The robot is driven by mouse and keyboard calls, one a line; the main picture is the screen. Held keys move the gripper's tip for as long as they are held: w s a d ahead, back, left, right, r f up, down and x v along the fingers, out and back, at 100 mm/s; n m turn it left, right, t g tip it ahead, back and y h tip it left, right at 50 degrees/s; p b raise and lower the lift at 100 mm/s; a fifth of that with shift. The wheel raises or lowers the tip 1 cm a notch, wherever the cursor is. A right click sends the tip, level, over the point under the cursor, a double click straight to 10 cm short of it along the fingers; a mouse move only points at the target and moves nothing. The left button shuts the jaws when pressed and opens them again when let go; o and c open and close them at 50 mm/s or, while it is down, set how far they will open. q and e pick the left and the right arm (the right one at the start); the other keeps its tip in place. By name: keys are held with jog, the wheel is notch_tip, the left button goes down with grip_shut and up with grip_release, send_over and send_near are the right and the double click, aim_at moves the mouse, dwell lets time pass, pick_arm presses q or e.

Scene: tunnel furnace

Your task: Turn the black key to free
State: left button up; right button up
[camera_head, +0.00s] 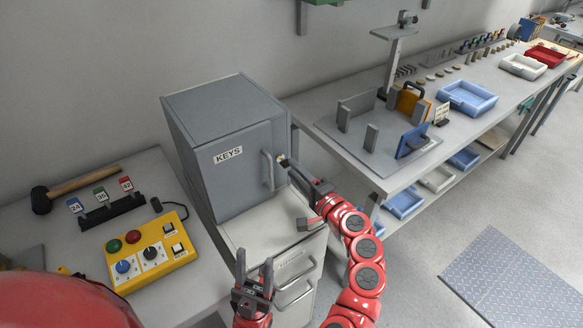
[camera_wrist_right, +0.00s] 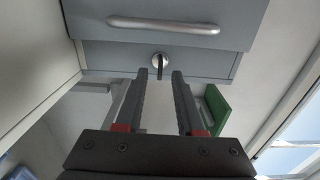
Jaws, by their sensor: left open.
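In the right wrist view the lock (camera_wrist_right: 160,58) holds a thin black key (camera_wrist_right: 160,69). My right gripper (camera_head: 287,163) is at the lock. In its wrist view the right gripper (camera_wrist_right: 160,74) is open, with one fingertip on each side of the key and gaps showing. My left gripper (camera_head: 254,264) is open and empty, in front of the cabinet's lower drawers.
A yellow control box (camera_head: 180,262) with buttons and knobs sits on the left bench, near a mallet (camera_head: 80,186) and numbered tags (camera_head: 100,194). A bench with a grey fixture plate (camera_head: 350,140) and blue tray (camera_head: 467,97) stands right. The floor there is open.

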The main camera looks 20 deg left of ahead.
jog(key=b+v, duration=0.2)
jog(key=v, duration=1.2)
jog(key=shift+s+d, duration=0.25)
jog(key=shift+d, duration=0.05)
